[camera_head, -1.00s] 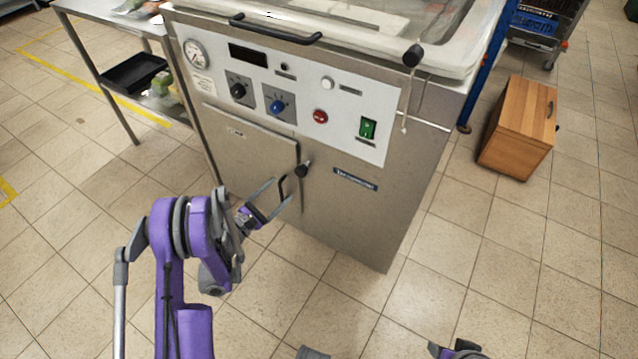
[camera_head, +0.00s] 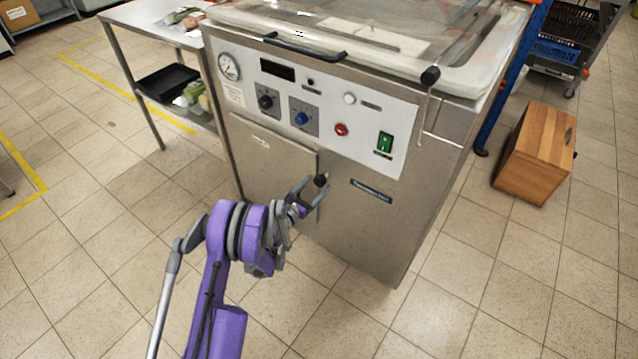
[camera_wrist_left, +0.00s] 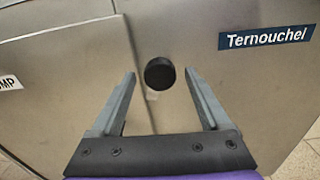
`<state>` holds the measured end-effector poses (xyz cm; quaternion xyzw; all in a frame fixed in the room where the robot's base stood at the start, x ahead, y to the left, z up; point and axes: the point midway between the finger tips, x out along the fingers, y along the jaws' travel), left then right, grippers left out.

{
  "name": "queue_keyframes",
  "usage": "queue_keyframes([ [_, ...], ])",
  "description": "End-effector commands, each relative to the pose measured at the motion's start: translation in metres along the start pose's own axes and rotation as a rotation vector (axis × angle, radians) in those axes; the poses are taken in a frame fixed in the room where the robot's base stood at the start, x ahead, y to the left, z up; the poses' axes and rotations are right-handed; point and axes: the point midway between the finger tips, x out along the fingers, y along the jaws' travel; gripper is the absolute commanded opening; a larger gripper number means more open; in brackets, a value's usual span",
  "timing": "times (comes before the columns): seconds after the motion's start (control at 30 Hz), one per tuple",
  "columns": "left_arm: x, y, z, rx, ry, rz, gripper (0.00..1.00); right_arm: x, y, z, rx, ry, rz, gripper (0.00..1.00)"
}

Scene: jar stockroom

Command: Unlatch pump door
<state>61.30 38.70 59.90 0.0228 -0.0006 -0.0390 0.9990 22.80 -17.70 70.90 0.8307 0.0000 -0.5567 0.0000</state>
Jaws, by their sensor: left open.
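The pump door (camera_head: 262,160) is a steel panel on the lower left front of the machine, and it looks shut. A black round latch knob (camera_head: 320,180) sits at its right edge. In the left wrist view the knob (camera_wrist_left: 160,73) lies between the two fingers, nearer their tips. My left gripper (camera_head: 312,190) is open around the knob in the picture; whether a finger touches it I cannot tell. The left wrist view shows the open fingers (camera_wrist_left: 160,95) with a gap on each side of the knob. My right gripper is not in view.
The machine's control panel (camera_head: 315,112) with gauge, knobs and a green switch is above the door. A steel table (camera_head: 150,20) stands at the left. A wooden cabinet (camera_head: 535,155) stands at the right on the tiled floor. Floor in front of the machine is free.

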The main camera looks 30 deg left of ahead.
Motion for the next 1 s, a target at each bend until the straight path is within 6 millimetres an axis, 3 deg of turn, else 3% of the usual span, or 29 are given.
queue_keyframes([
  [0.2, 0.018, 0.000, 0.000, -0.001, -0.001, 0.000, 0.79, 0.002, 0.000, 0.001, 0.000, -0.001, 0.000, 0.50],
  [0.5, 0.020, 0.000, 0.000, 0.000, -0.001, 0.000, 0.77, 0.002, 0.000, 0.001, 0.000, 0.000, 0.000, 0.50],
  [0.93, 0.019, 0.000, 0.000, 0.000, -0.001, 0.000, 0.00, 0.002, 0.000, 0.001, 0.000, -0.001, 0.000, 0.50],
  [1.0, 0.019, 0.000, 0.000, 0.000, -0.001, 0.000, 0.00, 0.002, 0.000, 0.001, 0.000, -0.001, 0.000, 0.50],
])
